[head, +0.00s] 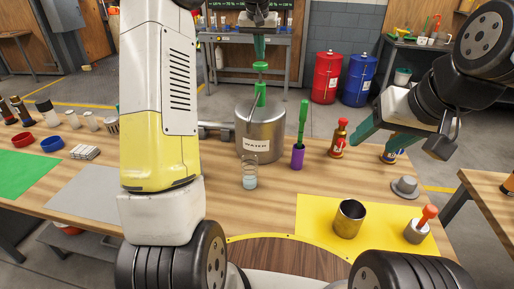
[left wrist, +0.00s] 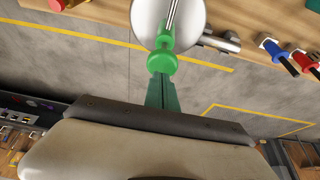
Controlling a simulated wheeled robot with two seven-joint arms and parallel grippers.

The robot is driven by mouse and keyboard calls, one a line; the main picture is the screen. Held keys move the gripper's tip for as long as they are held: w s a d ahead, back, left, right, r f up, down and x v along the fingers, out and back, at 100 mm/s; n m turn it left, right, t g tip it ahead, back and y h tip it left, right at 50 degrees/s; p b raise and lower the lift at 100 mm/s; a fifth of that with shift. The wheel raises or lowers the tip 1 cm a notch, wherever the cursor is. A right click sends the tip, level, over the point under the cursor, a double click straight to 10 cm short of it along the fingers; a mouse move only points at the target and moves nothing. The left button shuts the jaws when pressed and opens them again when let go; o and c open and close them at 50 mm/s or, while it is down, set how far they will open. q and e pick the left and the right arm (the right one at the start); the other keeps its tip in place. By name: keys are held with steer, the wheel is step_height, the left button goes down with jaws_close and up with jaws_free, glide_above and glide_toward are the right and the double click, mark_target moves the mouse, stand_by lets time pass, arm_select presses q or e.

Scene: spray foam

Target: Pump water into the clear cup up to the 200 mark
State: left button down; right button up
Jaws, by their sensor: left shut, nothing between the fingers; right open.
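The metal container labelled WATER (head: 270,128) stands on the bench with a green-topped pump (head: 261,67) rising from it. The clear cup (head: 249,168) stands in front of it, upright, with pale blue water in its lower part; its marks are too small to read. My left gripper (head: 259,52) is shut and empty, with its fingertips just above the pump's green knob. In the left wrist view the shut fingers (left wrist: 162,95) point at the green knob (left wrist: 163,62); whether they touch it I cannot tell. My right gripper (head: 402,143) is open and empty at the right.
A purple holder with a green-handled tool (head: 298,155) and a red bottle (head: 338,140) stand right of the container. Red and blue drums (head: 326,78) stand behind.

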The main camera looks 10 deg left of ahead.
mark_target(260, 64)
arm_select(q)
steer(key=shift+f, duration=0.4)
steer(key=shift+f, duration=0.15)
steer(key=shift+f, duration=1.9)
steer(key=shift+r, duration=4.55)
